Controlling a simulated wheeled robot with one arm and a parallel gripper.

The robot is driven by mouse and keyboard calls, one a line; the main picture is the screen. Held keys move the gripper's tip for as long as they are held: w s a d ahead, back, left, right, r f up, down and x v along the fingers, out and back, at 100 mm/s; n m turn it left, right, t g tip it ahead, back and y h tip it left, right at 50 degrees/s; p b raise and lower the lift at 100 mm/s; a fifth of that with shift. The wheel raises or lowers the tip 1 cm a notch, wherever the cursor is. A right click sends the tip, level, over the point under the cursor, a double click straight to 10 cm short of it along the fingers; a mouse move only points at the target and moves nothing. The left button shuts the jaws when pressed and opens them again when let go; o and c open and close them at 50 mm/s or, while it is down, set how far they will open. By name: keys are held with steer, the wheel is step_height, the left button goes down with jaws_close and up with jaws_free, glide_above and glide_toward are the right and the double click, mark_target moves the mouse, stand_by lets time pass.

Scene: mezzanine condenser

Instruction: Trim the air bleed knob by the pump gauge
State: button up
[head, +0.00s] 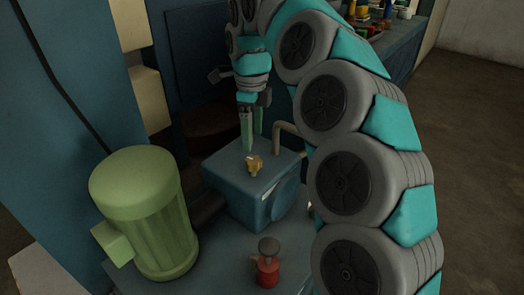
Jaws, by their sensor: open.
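A small brass-yellow knob (254,164) stands on top of a blue box-shaped pump housing (234,182). It looks like the air bleed knob. My gripper (253,143) points down just above and behind the knob in the head view, with its two green fingers apart. I see nothing between the fingers. Whether a fingertip touches the knob I cannot tell from this angle. No gauge dial can be made out for certain. A red fitting with a dark grey round top (268,264) stands in front of the housing.
A green motor (148,215) stands left of the housing, on the same blue-grey base (215,265). A bent pipe (285,126) rises behind the housing. My arm hides much of the right side. A cluttered bench (402,40) stands at the back right, with open floor beyond.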

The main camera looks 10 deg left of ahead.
mark_target(253, 160)
steer(key=shift+f+p, duration=0.4)
steer(key=shift+f, duration=3.35)
jaws_close()
